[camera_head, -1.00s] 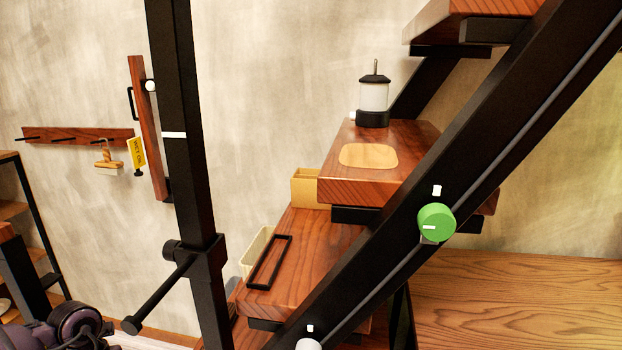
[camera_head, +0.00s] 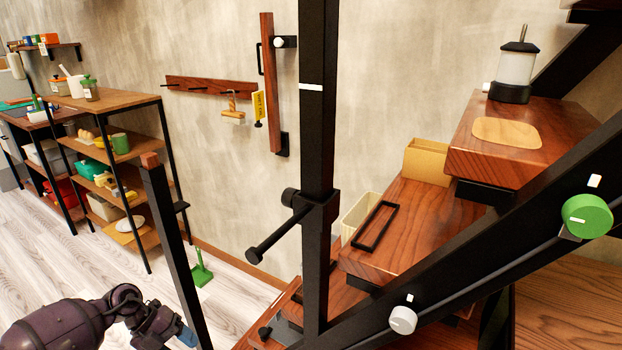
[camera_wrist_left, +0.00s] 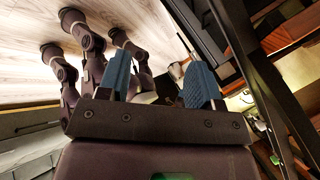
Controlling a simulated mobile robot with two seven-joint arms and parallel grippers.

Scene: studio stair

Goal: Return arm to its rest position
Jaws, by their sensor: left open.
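My left arm (camera_head: 65,322) comes in at the lower left of the head view, bent low beside a dark slanted post with a wooden top. Its left gripper (camera_head: 187,337) is partly cut off at the bottom edge, with a blue finger showing close to the foot of that post. In the left wrist view the left gripper (camera_wrist_left: 158,60) shows two blue fingers spread apart. Nothing is held between them. My right arm and gripper are not seen in the head view.
A black upright post (camera_head: 318,140) with a side handle (camera_head: 277,233) stands mid-view. Wooden stair treads (camera_head: 415,225) with a lantern (camera_head: 514,70) rise at the right along a black beam. A stocked shelf (camera_head: 115,99) stands left. Pale floor (camera_head: 232,290) is open between, with a green brush (camera_head: 201,270).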

